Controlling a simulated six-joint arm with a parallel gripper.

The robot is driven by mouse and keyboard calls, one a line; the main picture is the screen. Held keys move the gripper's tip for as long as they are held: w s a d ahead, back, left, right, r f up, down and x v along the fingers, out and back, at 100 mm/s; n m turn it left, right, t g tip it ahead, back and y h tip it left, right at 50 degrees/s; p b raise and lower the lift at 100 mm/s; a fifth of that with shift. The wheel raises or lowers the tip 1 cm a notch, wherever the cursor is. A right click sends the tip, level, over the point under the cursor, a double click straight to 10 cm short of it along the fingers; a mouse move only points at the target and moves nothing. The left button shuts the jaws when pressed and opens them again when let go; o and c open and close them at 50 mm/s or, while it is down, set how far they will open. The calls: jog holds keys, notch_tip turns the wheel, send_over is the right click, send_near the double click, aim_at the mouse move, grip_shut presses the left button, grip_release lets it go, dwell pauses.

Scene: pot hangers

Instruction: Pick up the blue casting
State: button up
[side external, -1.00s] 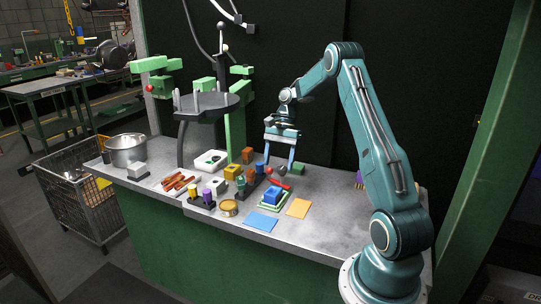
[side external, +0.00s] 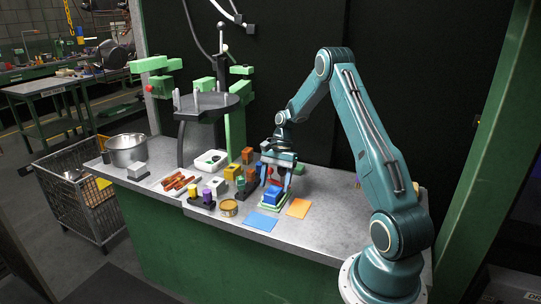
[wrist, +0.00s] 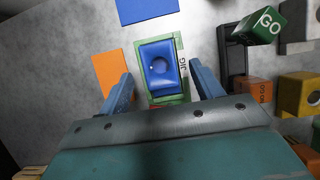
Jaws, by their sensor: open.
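My gripper (side external: 274,183) is open and empty, pointing down just behind and above the casting in the side view. In the wrist view its two fingers (wrist: 163,90) stand apart on either side, and no contact with the casting shows.
A blue card (side external: 261,222) and an orange card (side external: 298,208) lie flat beside the jig. A tan ring-shaped tin (side external: 228,208) stands to the left. Several coloured blocks, including a green GO block (wrist: 265,24) and an orange NO GO block (wrist: 258,92), crowd one side. The bench front right is clear.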

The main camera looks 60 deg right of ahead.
jog(key=shift+x, duration=0.85)
jog(key=c, duration=1.2)
jog(key=shift+r, duration=0.15)
notch_tip(320, 180, up, 20)
jog(key=shift+f, duration=0.2)
jog(key=shift+r, duration=0.1)
dwell(0.5)
